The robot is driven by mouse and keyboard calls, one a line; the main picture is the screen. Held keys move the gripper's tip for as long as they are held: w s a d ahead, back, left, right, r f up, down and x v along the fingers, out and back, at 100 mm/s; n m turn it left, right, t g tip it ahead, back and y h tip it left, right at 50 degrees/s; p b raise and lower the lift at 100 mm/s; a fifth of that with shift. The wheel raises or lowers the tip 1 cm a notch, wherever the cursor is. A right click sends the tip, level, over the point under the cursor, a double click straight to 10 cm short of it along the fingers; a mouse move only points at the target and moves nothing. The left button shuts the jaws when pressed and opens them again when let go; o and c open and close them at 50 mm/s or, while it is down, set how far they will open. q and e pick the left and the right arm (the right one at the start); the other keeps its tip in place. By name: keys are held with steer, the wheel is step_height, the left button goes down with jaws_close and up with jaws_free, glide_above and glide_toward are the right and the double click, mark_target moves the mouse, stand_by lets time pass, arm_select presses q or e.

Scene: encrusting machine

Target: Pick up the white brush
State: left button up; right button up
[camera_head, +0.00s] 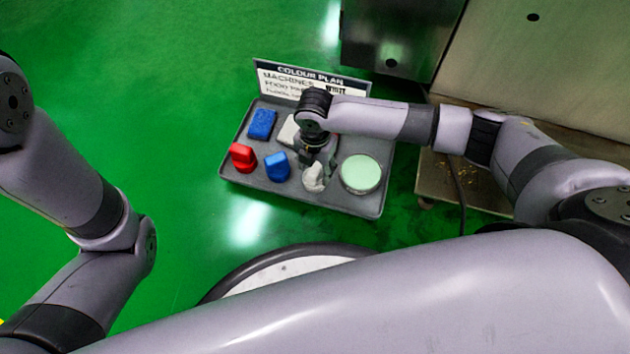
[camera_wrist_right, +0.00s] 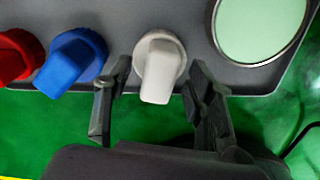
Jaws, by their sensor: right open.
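The white brush (camera_head: 314,178) stands on the grey tray (camera_head: 236,174), between a blue brush and a round green-topped item. In the right wrist view the white brush (camera_wrist_right: 160,66) has its handle pointing toward my gripper. My right gripper (camera_head: 318,160) is above the tray at the white brush. In the right wrist view its two open fingers (camera_wrist_right: 158,95) lie on either side of the brush handle, with gaps left and right. My left arm shows at the left of the head view, but its gripper is out of view.
A red brush (camera_head: 243,157), a blue brush (camera_head: 277,166), a blue pad (camera_head: 262,124), a pale block (camera_head: 289,132) and a round green-topped item (camera_head: 360,174) share the tray. A colour plan sign (camera_head: 300,80) stands behind. A metal machine (camera_head: 545,50) is at right.

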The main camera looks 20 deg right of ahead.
steer(key=shift+f, duration=0.4)
steer(key=shift+r, duration=0.1)
steer(key=shift+c, duration=0.6)
jaws_close()
